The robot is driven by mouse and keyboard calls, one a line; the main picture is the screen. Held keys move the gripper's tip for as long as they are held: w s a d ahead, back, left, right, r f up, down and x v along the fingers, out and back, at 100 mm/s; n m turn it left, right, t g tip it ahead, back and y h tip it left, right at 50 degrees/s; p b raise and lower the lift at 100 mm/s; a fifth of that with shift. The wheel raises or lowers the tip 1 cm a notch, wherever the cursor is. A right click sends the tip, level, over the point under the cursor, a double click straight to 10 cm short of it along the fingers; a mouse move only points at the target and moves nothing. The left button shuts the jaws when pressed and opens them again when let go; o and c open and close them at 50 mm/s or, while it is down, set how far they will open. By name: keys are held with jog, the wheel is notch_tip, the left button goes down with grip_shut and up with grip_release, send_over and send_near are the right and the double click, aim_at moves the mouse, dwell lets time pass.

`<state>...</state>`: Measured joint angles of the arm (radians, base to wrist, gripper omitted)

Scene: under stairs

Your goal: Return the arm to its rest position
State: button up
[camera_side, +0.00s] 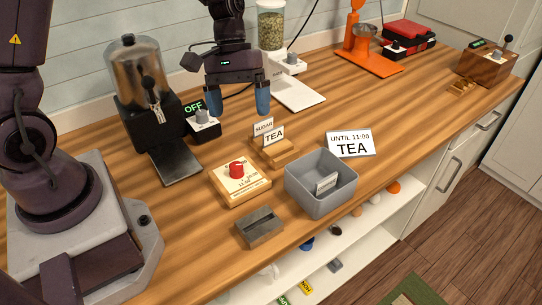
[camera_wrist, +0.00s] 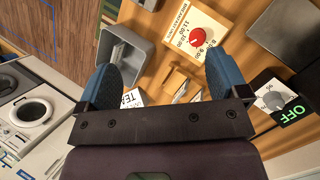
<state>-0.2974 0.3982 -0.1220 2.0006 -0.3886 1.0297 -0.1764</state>
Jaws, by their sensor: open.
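My gripper (camera_side: 238,105) hangs above the wooden counter (camera_side: 310,125) in the side view, with its two blue fingers apart and nothing between them. It is over the back part of the counter, behind the wooden card holder (camera_side: 279,153). In the wrist view my gripper (camera_wrist: 160,80) also shows its blue fingers spread wide, with the card holder below in the gap. Upper parts of my arm are cut off by the top edge of the side view.
Open shelves lie below the front edge.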

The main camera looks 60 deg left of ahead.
jog(key=s+r+m+t+y, duration=0.4)
jog(key=s+r+m+t, duration=0.3)
jog(key=s+r, duration=0.6)
jog(key=shift+s+r+t+y, duration=0.2)
jog(key=shift+r+t+y, duration=0.15)
jog(key=shift+r, duration=0.7)
